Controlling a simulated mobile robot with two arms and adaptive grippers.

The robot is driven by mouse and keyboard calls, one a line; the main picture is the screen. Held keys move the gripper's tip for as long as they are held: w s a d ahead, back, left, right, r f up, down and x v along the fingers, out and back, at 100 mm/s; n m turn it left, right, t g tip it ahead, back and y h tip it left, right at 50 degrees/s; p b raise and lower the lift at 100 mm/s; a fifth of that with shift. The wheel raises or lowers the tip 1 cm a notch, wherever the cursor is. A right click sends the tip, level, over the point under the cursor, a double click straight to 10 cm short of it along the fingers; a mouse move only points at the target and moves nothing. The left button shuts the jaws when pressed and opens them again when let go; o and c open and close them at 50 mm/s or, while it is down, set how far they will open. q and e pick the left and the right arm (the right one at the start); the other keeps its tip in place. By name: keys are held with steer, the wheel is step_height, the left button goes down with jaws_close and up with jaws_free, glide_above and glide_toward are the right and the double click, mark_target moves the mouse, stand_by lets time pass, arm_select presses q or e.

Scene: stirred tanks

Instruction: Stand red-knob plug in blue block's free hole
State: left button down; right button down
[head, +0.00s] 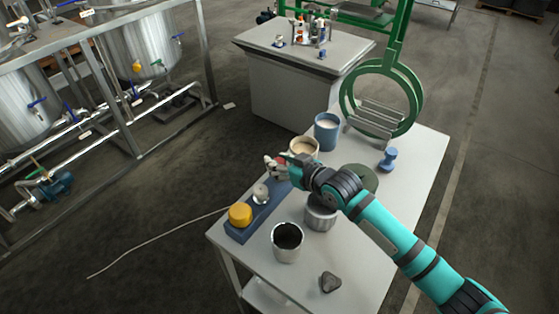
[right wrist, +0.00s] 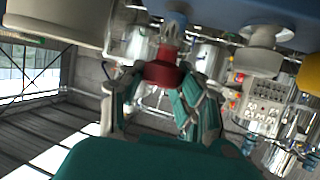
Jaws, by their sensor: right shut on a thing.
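The blue block (head: 262,213) lies along the left edge of the grey table. A yellow-knob plug (head: 240,214) and a grey-knob plug (head: 261,193) stand in it. My right gripper (head: 281,166) is at the block's far end, shut on the red-knob plug (head: 270,160). In the right wrist view, the red knob (right wrist: 163,73) is between the fingers, and its pale stem points toward the blue block (right wrist: 215,10) at the top. I cannot tell whether the stem is in the block. The free hole is hidden. My left gripper is out of view.
A tan-filled cup (head: 303,148) stands close to the right gripper, with a blue cup (head: 327,130) behind it. A metal pot (head: 320,217), a dark-filled cup (head: 287,243) and a dark stone (head: 330,282) stand nearer. A blue knobbed piece (head: 388,159) is at right.

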mark_target(280, 163)
steer(key=shift+f+b, duration=1)
steer(key=shift+f, duration=0.65)
steer(key=c, duration=0.9)
jaws_free()
steer(key=shift+o, duration=0.2)
steer(key=shift+r, duration=0.15)
step_height(280, 163, up, 10)
steer(key=shift+f, duration=0.1)
steer(key=shift+s, duration=0.1)
